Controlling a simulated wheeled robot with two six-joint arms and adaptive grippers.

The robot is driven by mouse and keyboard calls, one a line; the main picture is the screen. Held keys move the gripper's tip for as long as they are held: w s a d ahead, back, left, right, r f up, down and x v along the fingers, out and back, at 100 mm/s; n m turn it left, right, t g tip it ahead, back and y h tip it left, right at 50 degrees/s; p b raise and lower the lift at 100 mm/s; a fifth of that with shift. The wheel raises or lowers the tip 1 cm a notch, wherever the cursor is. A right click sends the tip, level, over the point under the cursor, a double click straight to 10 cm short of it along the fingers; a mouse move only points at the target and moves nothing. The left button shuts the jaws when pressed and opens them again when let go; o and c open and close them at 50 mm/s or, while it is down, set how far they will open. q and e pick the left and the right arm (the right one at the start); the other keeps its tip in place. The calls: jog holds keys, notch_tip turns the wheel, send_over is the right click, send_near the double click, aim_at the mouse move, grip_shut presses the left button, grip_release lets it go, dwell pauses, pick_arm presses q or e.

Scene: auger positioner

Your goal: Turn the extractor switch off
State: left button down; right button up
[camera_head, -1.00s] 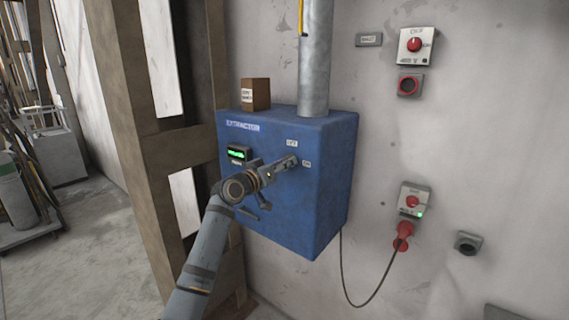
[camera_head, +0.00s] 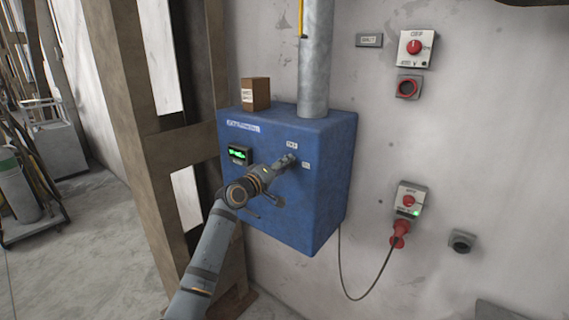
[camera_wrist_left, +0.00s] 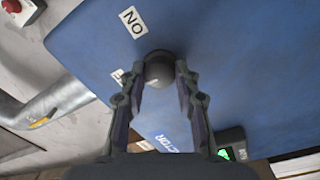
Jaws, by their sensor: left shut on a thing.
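The extractor box (camera_head: 320,190) is a blue cabinet on the wall, with a small green-lit display (camera_head: 239,154) on its front. Its switch ends in a dark round knob (camera_wrist_left: 159,68), seen in the left wrist view between my fingertips. My left gripper (camera_head: 289,160) is at the upper right of the box front, shut on the knob. The gripper hides most of the switch in the head view, so its exact position is hard to tell. My right gripper is out of view.
A metal duct (camera_head: 314,60) rises from the box, with a small brown box (camera_head: 255,94) beside it. A wooden post (camera_head: 135,130) stands left. Wall switches (camera_head: 417,47) and a red plug with cable (camera_head: 399,233) are on the right.

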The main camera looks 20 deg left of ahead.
pick_arm(q)
jog(key=shift+f, duration=0.25)
dwell(0.3)
jog(key=c, duration=1.3)
grip_release()
jog(key=o, duration=0.3)
jog(key=shift+r, duration=0.15)
jog(key=shift+s, duration=0.1)
jog(key=v, duration=1.1)
jog(key=shift+s+a, duration=0.15)
jog(key=shift+s, duration=0.25)
